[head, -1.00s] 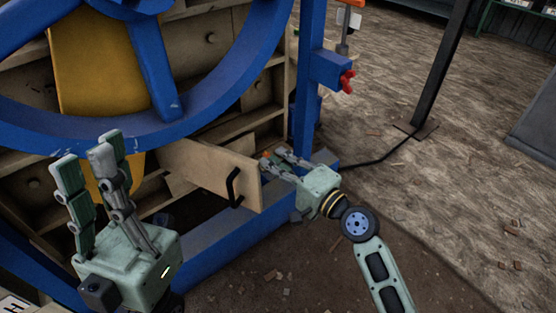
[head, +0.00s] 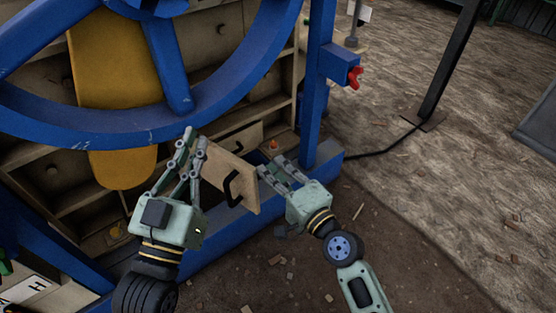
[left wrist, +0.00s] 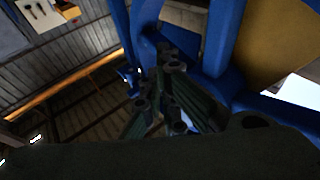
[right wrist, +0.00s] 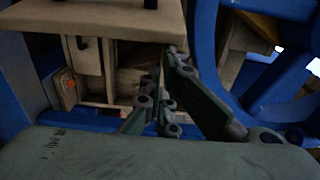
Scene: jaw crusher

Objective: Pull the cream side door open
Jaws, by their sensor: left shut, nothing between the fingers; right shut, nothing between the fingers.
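The cream side door (head: 225,176) stands swung out from the blue-framed machine, with a black bar handle (head: 232,188) on its outer face. In the right wrist view the cream panel (right wrist: 90,20) spans the top left. My left gripper (head: 193,138) is shut and empty, its fingers upright at the door's left end and covering part of it. I cannot tell if they touch it. My right gripper (head: 270,170) is shut and empty, close to the door's right edge, its fingers pointing toward the machine. The left wrist view shows the left fingers but not clearly the door.
The large blue wheel (head: 215,115) hangs above the door, in front of a yellow part (head: 115,90). A blue upright post (head: 315,90) with a red knob (head: 355,77) stands at right. Cream compartments lie behind. Open ground (head: 420,210) spreads to the right.

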